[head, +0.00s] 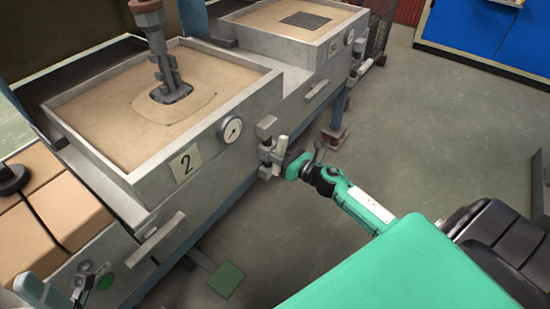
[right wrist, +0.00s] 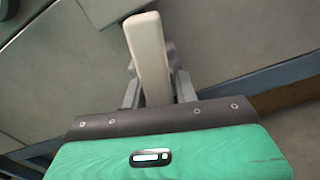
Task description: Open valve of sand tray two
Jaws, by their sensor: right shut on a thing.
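Sand tray two (head: 118,167) is a grey metal box full of sand, with a "2" label (head: 185,162) and a round gauge (head: 230,130) on its front. Its valve (head: 266,150) sits on the front face at the right corner, with a pale handle (head: 282,146). In the right wrist view the cream handle (right wrist: 148,50) stands up between the fingers of my right gripper (right wrist: 157,92), which is shut on it. In the head view my arm's wrist hides most of that gripper. My left gripper (head: 82,284) is at the lower left, small and dark; its jaws are unclear.
A second sand tray (head: 290,45) with a dark grate stands behind. A metal tool (head: 165,75) stands in the sand of tray two. Tan blocks (head: 65,205) lie at the left. A blue cabinet (head: 480,35) is at the back right. The grey floor (head: 440,130) is open at the right.

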